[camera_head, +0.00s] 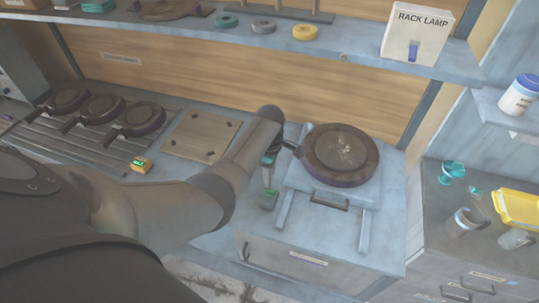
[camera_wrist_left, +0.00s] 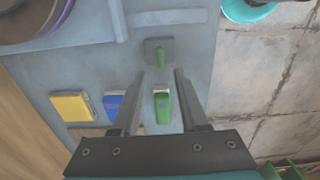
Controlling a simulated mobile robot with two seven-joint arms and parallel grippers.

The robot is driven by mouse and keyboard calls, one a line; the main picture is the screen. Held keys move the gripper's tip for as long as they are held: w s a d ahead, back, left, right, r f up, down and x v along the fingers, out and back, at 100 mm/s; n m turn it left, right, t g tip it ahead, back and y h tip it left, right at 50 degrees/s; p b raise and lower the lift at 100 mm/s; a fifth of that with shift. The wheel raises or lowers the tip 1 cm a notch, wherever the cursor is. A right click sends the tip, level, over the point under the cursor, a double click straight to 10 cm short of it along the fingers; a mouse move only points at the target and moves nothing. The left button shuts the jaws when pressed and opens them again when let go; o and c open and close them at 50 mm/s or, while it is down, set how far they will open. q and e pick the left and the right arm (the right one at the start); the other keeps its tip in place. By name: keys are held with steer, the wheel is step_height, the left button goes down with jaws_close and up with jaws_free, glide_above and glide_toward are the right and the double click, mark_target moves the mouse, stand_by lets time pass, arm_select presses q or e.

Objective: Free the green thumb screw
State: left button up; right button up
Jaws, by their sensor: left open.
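A small green upright piece, which looks like the green thumb screw (camera_wrist_left: 160,58), stands on a grey square base (camera_wrist_left: 152,45) in the left wrist view. It also shows in the head view (camera_head: 269,192), just below my left gripper (camera_head: 268,178). In the wrist view my left gripper (camera_wrist_left: 161,74) is open, its fingertips apart and empty, with the screw just beyond the gap between them. I cannot tell whether the fingers reach its height. A green block with a pale end (camera_wrist_left: 162,108) shows between the fingers. My right gripper is not in view.
A round dark plate (camera_head: 340,152) lies on the press to the right of my gripper. Yellow (camera_wrist_left: 72,106) and blue (camera_wrist_left: 112,106) blocks show left of the fingers. Several dark round pans stand at left on a rack (camera_head: 95,152). A shelf (camera_head: 340,50) runs above.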

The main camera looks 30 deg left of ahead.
arm_select(q)
step_height(320, 180, up, 8)
stand_by(0.5)
steer(key=shift+s+f, duration=0.1)
steer(key=shift+f, duration=0.05)
stand_by(1.4)
